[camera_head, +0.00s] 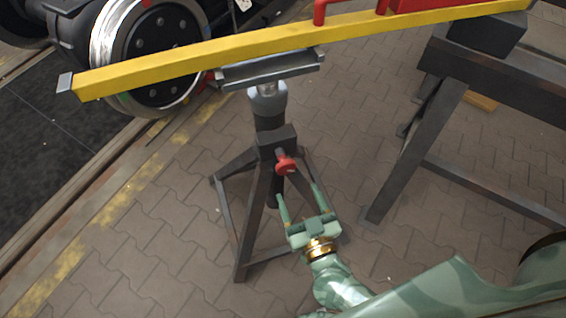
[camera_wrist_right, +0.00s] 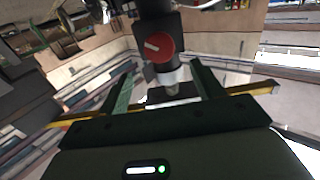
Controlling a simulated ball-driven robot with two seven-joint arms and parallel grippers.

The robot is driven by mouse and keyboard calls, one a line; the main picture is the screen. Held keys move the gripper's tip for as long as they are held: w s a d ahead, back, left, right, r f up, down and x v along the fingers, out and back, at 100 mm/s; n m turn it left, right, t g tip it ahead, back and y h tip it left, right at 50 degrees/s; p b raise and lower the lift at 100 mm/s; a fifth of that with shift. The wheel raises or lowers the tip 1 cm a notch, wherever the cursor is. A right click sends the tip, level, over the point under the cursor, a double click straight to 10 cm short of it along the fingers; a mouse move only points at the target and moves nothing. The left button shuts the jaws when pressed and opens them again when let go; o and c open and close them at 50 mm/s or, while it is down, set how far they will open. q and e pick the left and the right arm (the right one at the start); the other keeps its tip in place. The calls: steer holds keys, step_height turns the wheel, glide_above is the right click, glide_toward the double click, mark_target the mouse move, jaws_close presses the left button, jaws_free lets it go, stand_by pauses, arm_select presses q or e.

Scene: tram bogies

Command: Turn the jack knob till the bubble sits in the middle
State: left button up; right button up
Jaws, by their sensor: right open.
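The red jack knob (camera_head: 286,164) sits on the upper part of a dark jack stand (camera_head: 270,115). It also shows in the wrist view as a red disc with a pale mark (camera_wrist_right: 159,46). My right gripper (camera_head: 299,194) is open and empty, its two green fingers pointing toward the knob from below and apart from it in the head view. In the wrist view the fingers (camera_wrist_right: 163,70) stand on either side below the knob. A yellow beam (camera_head: 200,62) lies across the jack's head plate (camera_head: 270,72). No bubble can be made out. My left gripper is out of view.
A steel wheel (camera_head: 150,50) stands behind the beam at the upper left, beside a rail. A dark trestle (camera_head: 425,140) stands at the right under the beam. Red parts (camera_head: 425,4) sit on the beam. The paved floor (camera_head: 160,230) left of the jack is clear.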

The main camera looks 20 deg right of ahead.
mark_target(287, 170)
steer(key=w+b, duration=0.1)
steer(key=w, duration=0.3)
steer(key=w+b, duration=0.1)
steer(key=w, duration=0.4)
steer(key=shift+d+f, duration=0.15)
steer(key=shift+f, duration=0.05)
steer(key=shift+w+r+b, duration=0.1)
steer(key=shift+w+b, duration=0.2)
steer(key=shift+w, duration=0.2)
steer(key=c, duration=0.9)
